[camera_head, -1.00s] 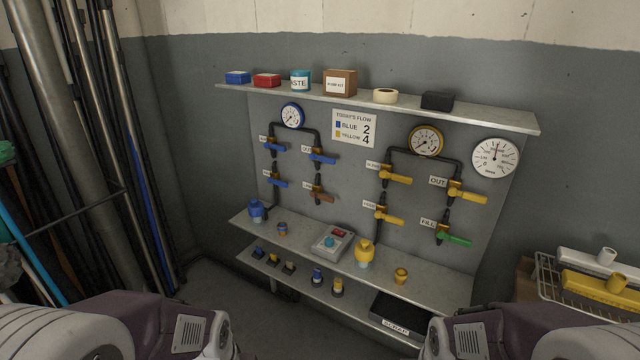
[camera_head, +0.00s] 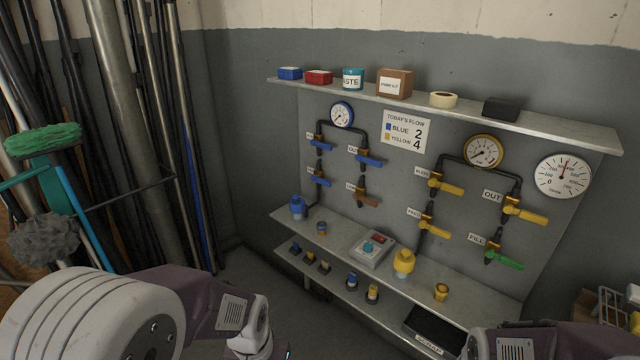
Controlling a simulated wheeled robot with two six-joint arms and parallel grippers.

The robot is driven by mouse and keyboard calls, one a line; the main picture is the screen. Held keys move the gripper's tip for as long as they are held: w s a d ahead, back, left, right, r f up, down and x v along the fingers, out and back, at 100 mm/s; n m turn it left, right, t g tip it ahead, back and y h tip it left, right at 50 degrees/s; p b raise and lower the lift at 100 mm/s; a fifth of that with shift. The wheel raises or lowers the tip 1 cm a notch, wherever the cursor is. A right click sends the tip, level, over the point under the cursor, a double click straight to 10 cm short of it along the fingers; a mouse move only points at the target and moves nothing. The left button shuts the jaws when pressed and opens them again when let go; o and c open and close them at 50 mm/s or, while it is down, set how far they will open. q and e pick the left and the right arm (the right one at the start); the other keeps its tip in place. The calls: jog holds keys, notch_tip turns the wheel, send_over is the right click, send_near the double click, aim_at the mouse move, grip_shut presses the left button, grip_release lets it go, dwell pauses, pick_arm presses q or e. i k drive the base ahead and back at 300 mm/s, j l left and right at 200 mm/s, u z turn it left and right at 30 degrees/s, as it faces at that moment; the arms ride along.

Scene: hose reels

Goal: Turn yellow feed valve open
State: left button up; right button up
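On the grey panel, the yellow-handled valve in the lower left of the yellow group, which I take for the yellow feed valve (camera_head: 437,231), has a small label beside it that seems to read FEED. Its handle points right and slightly down, crosswise to its upright pipe. The other yellow handles, the upper left valve (camera_head: 449,188) and the OUT valve (camera_head: 527,214), also point right. My arms show only at the bottom edge, well short of the panel. Neither gripper's fingers are in view.
A yellow-rimmed gauge (camera_head: 483,151) sits above the yellow pipes. A green-handled FILL valve (camera_head: 504,260) is to the right. A yellow bottle (camera_head: 403,263) and control box (camera_head: 372,250) stand on the shelf below. Poles and a green brush (camera_head: 42,140) crowd the left.

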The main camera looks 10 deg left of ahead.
aim_at(443, 233)
jog(key=i+j+z, duration=0.45)
jog(key=i+j, duration=0.25)
